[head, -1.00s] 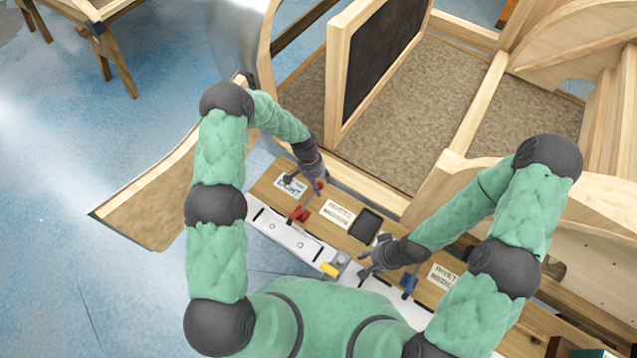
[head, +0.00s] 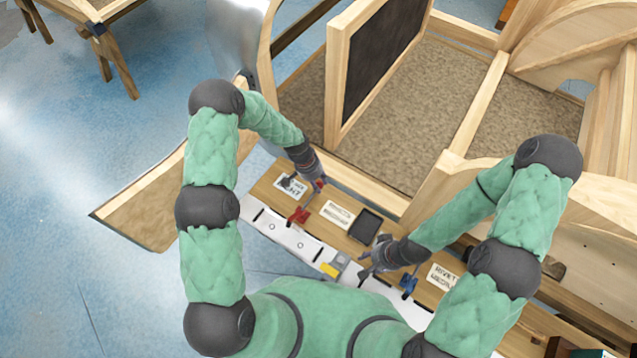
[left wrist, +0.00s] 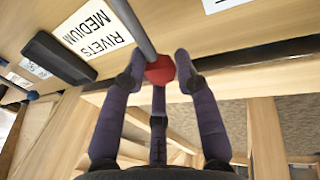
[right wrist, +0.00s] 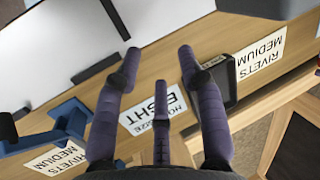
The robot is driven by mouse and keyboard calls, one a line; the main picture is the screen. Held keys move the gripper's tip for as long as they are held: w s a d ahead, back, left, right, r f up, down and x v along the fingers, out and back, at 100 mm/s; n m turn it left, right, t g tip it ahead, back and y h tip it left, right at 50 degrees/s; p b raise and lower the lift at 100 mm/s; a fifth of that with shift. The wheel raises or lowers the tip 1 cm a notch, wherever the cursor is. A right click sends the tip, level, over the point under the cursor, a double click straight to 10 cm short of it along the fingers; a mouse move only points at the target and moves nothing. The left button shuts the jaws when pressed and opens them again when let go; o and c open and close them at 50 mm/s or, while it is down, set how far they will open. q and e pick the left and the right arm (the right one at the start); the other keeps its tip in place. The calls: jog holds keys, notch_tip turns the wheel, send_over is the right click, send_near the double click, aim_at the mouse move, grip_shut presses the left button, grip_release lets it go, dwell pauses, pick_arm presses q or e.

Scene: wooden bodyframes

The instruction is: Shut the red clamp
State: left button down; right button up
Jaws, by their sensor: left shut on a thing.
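The red clamp (head: 299,216) sits on the front edge of the wooden shelf in the head view. Its grey bar ends in a red knob (left wrist: 160,70), seen large in the left wrist view. My left gripper (head: 318,184) is shut on that knob, one finger on each side, just above and right of the clamp base in the head view. My right gripper (head: 368,264) hangs over the shelf further right. In the right wrist view its fingers (right wrist: 158,56) are spread and hold nothing. The clamp's base is out of the left wrist view.
A yellow clamp (head: 335,266) and a blue clamp (head: 408,284) sit along the same shelf (head: 265,190). A black tray (head: 365,226) stands between white labels. A wooden frame with a dark panel (head: 382,60) rises behind. Open floor lies to the left.

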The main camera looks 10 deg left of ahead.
pick_arm(q)
jog(key=shift+s+a+r, duration=0.1)
jog(key=shift+s+r, duration=0.1)
jog(key=shift+r, duration=0.6)
jog(key=s+r, duration=0.2)
jog(key=shift+a+r, duration=0.3)
jog(key=shift+s+a+r+p, duration=0.2)
jog(key=shift+s+r, duration=0.15)
jog(key=shift+s, duration=0.3)
jog(key=shift+s+a+r+p, duration=0.15)
jog(key=shift+s+r, duration=0.15)
jog(key=shift+s, duration=0.45)
jog(key=c, duration=1.1)
grip_release()
jog(key=shift+o, duration=0.8)
jog(key=shift+a, duration=0.2)
jog(key=shift+w+r, duration=0.2)
jog(key=shift+w, duration=0.1)
jog(key=shift+w, duration=0.1)
